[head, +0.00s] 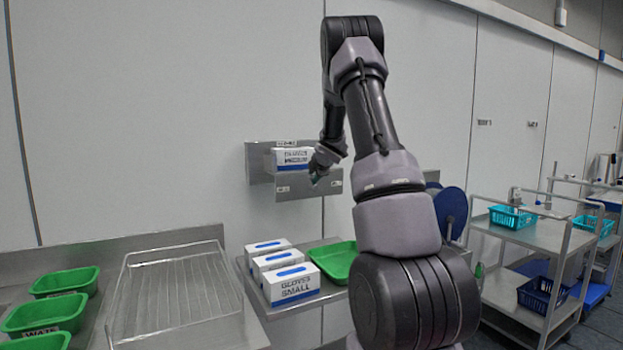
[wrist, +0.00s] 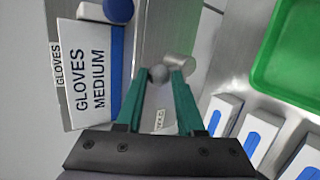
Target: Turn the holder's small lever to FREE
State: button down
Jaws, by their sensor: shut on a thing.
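The metal holder (head: 293,190) is fixed to the wall and carries a white and blue glove box (head: 291,157), marked GLOVES MEDIUM in the wrist view (wrist: 92,70). My gripper (head: 316,177) is at the holder's front plate. In the wrist view, its green fingertips (wrist: 159,76) are closed around a small round grey knob, the lever (wrist: 157,73). A short metal cylinder (wrist: 180,66) lies just right of the fingertips. A small white label (wrist: 160,120) shows between the fingers; I cannot read it. The lever's setting is unclear, and my gripper hides it in the head view.
Below the holder, a metal table holds several glove boxes (head: 291,284) and a green tray (head: 338,262). Green bins (head: 63,283) and a clear ribbed tray (head: 172,290) stand at the left. A cart (head: 540,234) with baskets stands at the right.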

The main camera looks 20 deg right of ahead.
jog(key=d+f+m+t+y, duration=0.3)
jog(key=d+f+m+y, duration=0.2)
jog(key=m+y, duration=0.7)
jog(key=shift+w+d+m, duration=0.3)
jog(key=shift+d+m, duration=0.2)
jog(key=shift+d, duration=0.5)
jog(key=shift+f, duration=0.15)
dwell(0.6)
jog(key=c, duration=0.5)
grip_release()
jog(key=shift+w+a, duration=0.1)
jog(key=shift+a, duration=0.05)
jog(key=shift+f, duration=0.1)
jog(key=shift+d, duration=0.2)
